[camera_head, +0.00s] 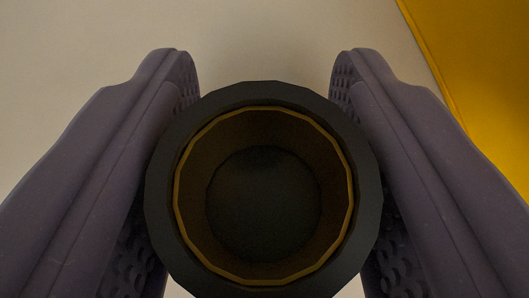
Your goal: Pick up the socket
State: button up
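The socket (160,200) is a round, dark, faceted cup seen from above in the camera_head view, with a thin golden ring inside its rim and a dark hollow. It sits between the two purple fingers of my gripper (264,175). The textured finger pads lie against its left and right sides, with no gap showing at its widest part. My gripper appears shut on it. The rim hides parts of both pads. The socket's underside is hidden, so I cannot tell whether it rests on the surface.
A plain pale surface (270,40) lies beyond the fingertips and looks clear. A yellow object or panel (485,70) with a straight slanted edge fills the upper right corner, beyond the right finger.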

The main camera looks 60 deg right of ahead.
jog(key=shift+c, duration=1.1)
